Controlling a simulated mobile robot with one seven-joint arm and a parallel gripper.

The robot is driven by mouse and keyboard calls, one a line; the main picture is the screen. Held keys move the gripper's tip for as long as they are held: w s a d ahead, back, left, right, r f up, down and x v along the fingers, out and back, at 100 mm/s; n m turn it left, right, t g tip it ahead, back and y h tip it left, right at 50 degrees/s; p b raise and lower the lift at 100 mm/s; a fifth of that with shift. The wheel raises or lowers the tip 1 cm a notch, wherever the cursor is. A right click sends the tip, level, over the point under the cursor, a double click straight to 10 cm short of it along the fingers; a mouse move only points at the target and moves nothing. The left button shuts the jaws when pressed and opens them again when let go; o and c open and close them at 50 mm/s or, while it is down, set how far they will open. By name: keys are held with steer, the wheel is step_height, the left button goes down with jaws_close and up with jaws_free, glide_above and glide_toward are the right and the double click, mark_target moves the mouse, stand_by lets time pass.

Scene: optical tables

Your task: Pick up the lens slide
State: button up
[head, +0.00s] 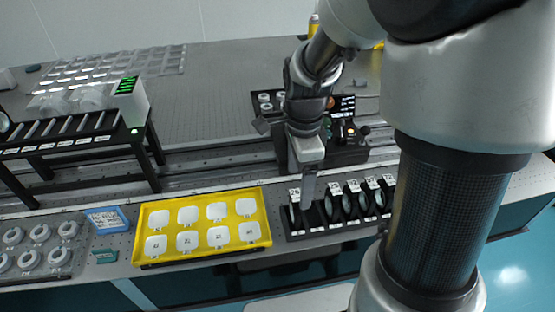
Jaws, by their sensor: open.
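The lens slides stand upright in a black slotted rack (310,229) at the front edge of the table, right of the yellow tray. Several dark round lens slides (347,206) with white labels show in its right part. My gripper (307,198) points down over the left end of the rack, close to a white label marked 26 (294,194). The gripper is open. Its fingers cover what stands in the slot below, so I cannot tell whether they touch a slide.
A yellow tray (262,240) with white square containers lies left of the rack. A black raised stand (75,143) is at the left. A small device with a display (345,104) stands behind my gripper.

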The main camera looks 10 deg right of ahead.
mark_target(295, 208)
steer(key=f, duration=0.3)
steer(key=f+b, duration=0.1)
steer(key=f, duration=0.3)
steer(key=f+b, duration=0.1)
steer(key=f, duration=0.3)
steer(key=shift+a, duration=0.25)
steer(key=c, duration=1.3)
